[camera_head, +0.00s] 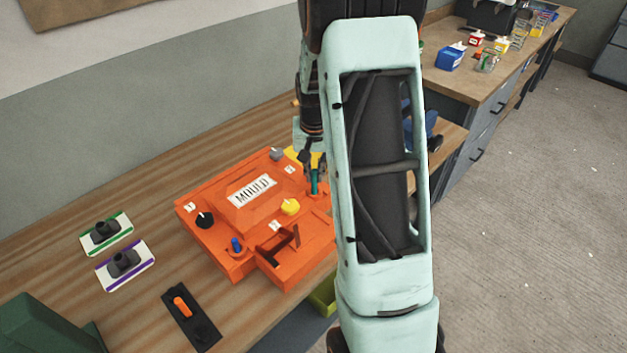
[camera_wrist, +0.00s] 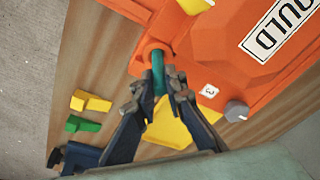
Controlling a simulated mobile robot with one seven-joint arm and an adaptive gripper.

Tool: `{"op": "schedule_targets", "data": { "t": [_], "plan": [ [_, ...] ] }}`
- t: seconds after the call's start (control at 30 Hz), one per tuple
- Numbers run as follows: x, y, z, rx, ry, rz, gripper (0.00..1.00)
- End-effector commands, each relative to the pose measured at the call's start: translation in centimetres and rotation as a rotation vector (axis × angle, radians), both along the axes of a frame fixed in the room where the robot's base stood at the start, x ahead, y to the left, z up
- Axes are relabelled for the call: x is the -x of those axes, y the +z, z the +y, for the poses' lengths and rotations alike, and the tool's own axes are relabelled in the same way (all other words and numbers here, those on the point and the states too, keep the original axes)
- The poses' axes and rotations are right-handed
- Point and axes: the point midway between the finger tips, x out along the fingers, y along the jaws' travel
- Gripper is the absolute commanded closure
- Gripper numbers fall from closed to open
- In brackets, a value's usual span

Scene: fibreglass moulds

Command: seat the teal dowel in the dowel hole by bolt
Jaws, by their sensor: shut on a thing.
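The teal dowel (camera_head: 315,184) stands roughly upright at the right side of the orange mould (camera_head: 215,250). My gripper (camera_head: 315,168) is shut on its upper part. In the wrist view, the teal dowel (camera_wrist: 158,72) shows between the fingertips of my gripper (camera_wrist: 160,90). Its far end meets a round orange boss (camera_wrist: 147,50) at the mould's edge. I cannot tell how deep it sits in the hole there. A label marked 3 (camera_wrist: 209,91) lies beside this boss. My arm hides the mould's right edge in the head view.
A black knob (camera_head: 204,220), a yellow knob (camera_head: 290,207), a grey knob (camera_head: 277,154) and a blue dowel (camera_head: 237,244) stand on the mould. Yellow (camera_wrist: 90,102) and green (camera_wrist: 82,124) wedges lie on the bench nearby.

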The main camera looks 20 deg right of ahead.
Motion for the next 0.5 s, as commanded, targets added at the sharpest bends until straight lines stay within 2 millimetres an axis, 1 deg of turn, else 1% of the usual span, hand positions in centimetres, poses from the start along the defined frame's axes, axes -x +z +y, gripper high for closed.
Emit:
{"op": "schedule_targets", "data": {
  "t": [0.03,0.1,0.2,0.37,0.4,0.47,0.5],
  "plan": [
    [0.5,-2.1,0.2,-0.005,0.0,0.014,1.0],
    [0.6,-3.2,0.2,-0.006,-0.001,0.016,1.0],
    [0.6,-3.6,0.2,-0.005,-0.001,0.014,1.0],
    [0.7,-3.4,0.2,-0.006,-0.001,0.016,1.0],
    [0.7,-3.4,0.2,-0.006,0.0,0.017,0.89],
    [0.7,-3.4,0.2,-0.006,0.0,0.017,0.82],
    [0.7,-3.4,0.2,-0.005,0.0,0.016,0.82]
  ]
}}
